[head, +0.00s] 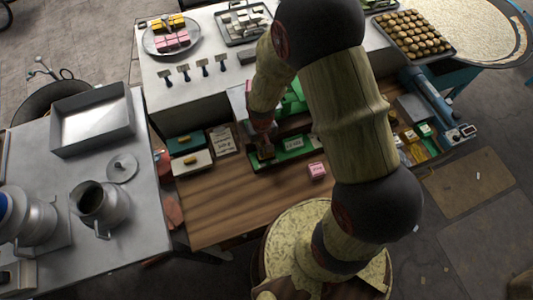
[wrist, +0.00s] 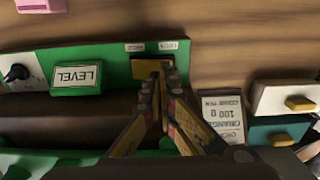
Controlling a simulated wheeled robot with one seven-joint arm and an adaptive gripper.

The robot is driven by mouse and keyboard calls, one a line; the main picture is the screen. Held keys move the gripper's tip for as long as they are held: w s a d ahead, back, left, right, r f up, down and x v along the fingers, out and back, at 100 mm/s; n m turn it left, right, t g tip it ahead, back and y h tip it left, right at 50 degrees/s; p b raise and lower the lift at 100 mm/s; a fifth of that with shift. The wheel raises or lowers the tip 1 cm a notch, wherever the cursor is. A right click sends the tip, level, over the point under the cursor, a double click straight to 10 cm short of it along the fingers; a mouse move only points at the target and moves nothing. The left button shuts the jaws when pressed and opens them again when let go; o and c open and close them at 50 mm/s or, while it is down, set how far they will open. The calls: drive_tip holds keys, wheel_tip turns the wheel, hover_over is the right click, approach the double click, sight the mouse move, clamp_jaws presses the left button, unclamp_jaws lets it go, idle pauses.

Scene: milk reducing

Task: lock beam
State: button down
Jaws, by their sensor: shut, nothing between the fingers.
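A green base strip (wrist: 110,62) runs across the wrist view, and it also shows on the wooden bench in the head view (head: 282,159). A brass-coloured piece (wrist: 139,68) sits on it below two small pale labels (wrist: 150,46), too small to read surely. A green LEVEL sign (wrist: 76,76) and a black knob (wrist: 16,73) are on the same strip. My gripper (wrist: 160,68) is shut and empty, its tips over the right part of the brass piece; I cannot tell whether they touch it. In the head view my gripper (head: 265,152) is at the strip's left end. My arm hides much of the green apparatus.
A card marked 100 g (wrist: 223,115), a white drawer-like block (wrist: 285,97) and a teal one (wrist: 277,130) stand close to the gripper. A pink cube (head: 316,170) lies on the wooden bench (head: 225,205), whose front left is clear. A metal jug (head: 95,203) stands on the left table.

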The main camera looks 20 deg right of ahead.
drive_tip(key=shift+f+b, duration=0.95)
drive_tip(key=shift+f, duration=0.35)
idle(0.6)
drive_tip(key=shift+r+p, duration=2.35)
drive_tip(key=shift+r, duration=1.2)
